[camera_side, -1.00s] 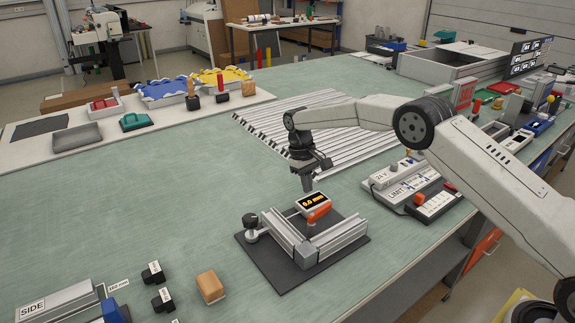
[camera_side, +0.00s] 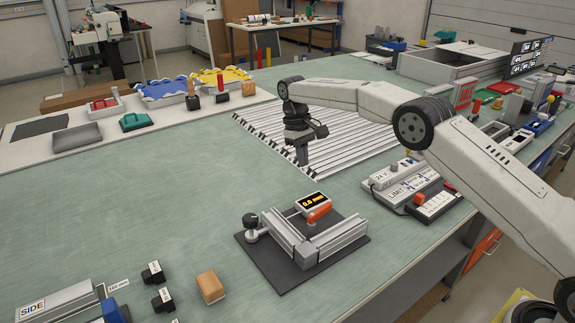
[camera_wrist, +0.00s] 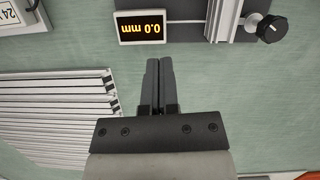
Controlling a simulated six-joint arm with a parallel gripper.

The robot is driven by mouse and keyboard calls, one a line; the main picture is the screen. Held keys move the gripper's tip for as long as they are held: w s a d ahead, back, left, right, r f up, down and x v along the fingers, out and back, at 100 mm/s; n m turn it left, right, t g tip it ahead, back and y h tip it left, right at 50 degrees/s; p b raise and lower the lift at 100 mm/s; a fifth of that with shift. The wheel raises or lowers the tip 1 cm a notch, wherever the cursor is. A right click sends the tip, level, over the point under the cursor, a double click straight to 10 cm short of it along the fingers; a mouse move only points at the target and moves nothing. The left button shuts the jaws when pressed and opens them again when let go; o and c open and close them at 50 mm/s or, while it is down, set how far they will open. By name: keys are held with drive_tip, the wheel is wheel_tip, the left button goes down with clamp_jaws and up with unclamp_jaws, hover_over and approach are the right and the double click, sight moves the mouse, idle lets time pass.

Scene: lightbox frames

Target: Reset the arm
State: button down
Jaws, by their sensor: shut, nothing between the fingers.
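My gripper (camera_side: 302,157) hangs from my arm over the near part of the slatted silver panel, pointing down. Its fingers are closed together with nothing between them. In the wrist view the dark fingers (camera_wrist: 158,85) lie side by side, with the lit display (camera_wrist: 146,27) ahead of their tips. In the side view the display (camera_side: 314,202), reading 0.0 mm, sits on the aluminium measuring fixture (camera_side: 297,245). The gripper is behind and above this fixture, apart from it.
The slatted panel (camera_side: 345,154) lies under my arm. A white control box (camera_side: 408,180) labelled 24 V and LIMIT stands right of the fixture. A wooden block (camera_side: 210,287) and two black pieces lie at the front. The green bench left of the fixture is clear.

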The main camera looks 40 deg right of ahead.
drive_tip(key=shift+s+r, duration=0.1)
drive_tip(key=shift+r, duration=0.05)
drive_tip(key=s+f+t, duration=0.1)
drive_tip(key=s+t, duration=0.1)
drive_tip(key=s, duration=1.3)
drive_tip(key=s+d+f+m+t, duration=0.1)
drive_tip(key=s+t, duration=0.2)
drive_tip(key=s, duration=1.3)
drive_tip(key=shift+s+d+f, duration=0.15)
drive_tip(key=shift+s+f, duration=0.05)
drive_tip(key=shift+f, duration=0.05)
